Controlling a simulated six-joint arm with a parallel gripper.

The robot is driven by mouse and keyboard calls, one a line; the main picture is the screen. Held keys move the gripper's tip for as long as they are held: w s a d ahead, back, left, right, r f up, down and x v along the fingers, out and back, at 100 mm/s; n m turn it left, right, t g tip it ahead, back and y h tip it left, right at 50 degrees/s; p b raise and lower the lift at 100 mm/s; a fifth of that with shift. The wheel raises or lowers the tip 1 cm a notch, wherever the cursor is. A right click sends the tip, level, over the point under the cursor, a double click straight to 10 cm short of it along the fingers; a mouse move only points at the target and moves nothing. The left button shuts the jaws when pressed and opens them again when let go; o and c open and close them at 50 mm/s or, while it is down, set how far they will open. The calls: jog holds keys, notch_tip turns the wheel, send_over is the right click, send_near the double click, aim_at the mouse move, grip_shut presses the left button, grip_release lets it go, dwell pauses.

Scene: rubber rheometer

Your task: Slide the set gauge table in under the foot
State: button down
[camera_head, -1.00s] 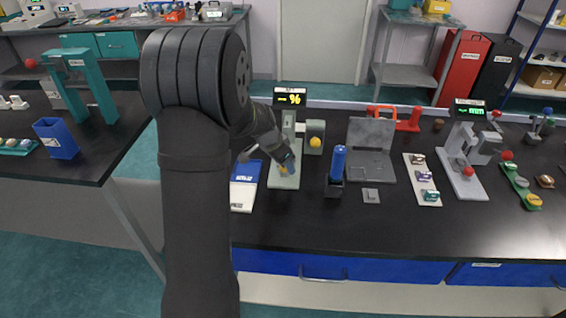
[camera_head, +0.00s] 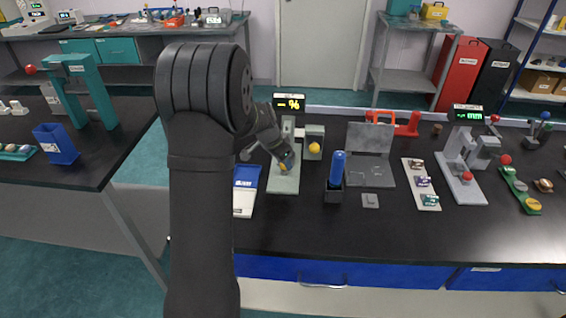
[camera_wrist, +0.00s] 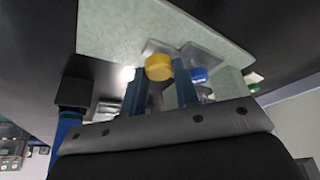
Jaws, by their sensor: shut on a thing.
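The set gauge is the pale green stand with a lit display (camera_head: 289,104) above it. Its base plate (camera_head: 284,184) shows in front, and a grey head with a yellow ball (camera_head: 315,147) is on its right. My gripper is over the base, close to the column, partly hidden by my arm in the head view. In the wrist view, my gripper's blue fingers (camera_wrist: 162,90) are shut on a small yellow knob (camera_wrist: 158,67), apparently the table's. Grey metal parts (camera_wrist: 203,56) and a blue disc (camera_wrist: 200,75) lie beyond the fingers. The foot and its gap to the table cannot be made out.
A white-and-blue booklet (camera_head: 245,190) lies left of the base. A blue-handled tool in a black holder (camera_head: 334,194) stands close on the right. A grey hinged plate (camera_head: 370,172) and a white sample strip (camera_head: 421,185) are farther right. The bench front is clear.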

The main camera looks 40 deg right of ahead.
jog(key=c, duration=1.1)
grip_release()
jog(key=shift+w+d, duration=0.15)
jog(key=shift+w, duration=0.05)
jog(key=shift+r, duration=0.1)
jog(key=v, duration=1.7)
jog(key=x, duration=1.7)
jog(key=shift+s, duration=0.15)
